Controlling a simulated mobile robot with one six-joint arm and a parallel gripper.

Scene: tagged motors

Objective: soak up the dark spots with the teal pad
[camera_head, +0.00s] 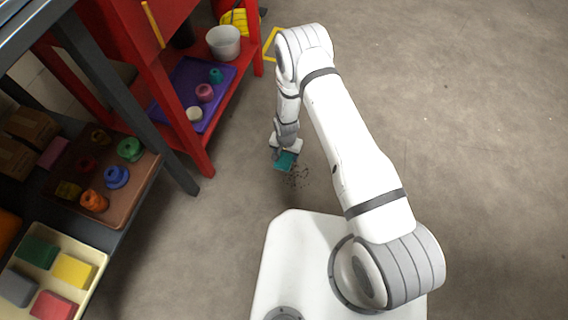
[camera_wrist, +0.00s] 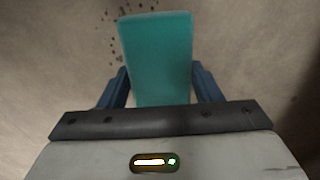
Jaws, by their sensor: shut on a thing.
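My gripper (camera_head: 285,153) is shut on the teal pad (camera_head: 285,162), low over the concrete floor. In the wrist view the pad (camera_wrist: 157,55) stands out between the two blue fingers of my gripper (camera_wrist: 162,85). Dark spots (camera_head: 296,178) lie on the floor just below and right of the pad in the head view. In the wrist view some dark spots (camera_wrist: 112,14) show at the pad's upper left; others may be hidden under the pad. I cannot tell whether the pad touches the floor.
A red shelf unit (camera_head: 190,140) with a purple tray (camera_head: 212,112) and a white bucket (camera_head: 223,42) stands left of my arm. A grey rack at far left holds a brown tray (camera_head: 120,200) and a cream bin (camera_head: 88,252) of coloured blocks. The floor (camera_head: 480,130) at right is clear.

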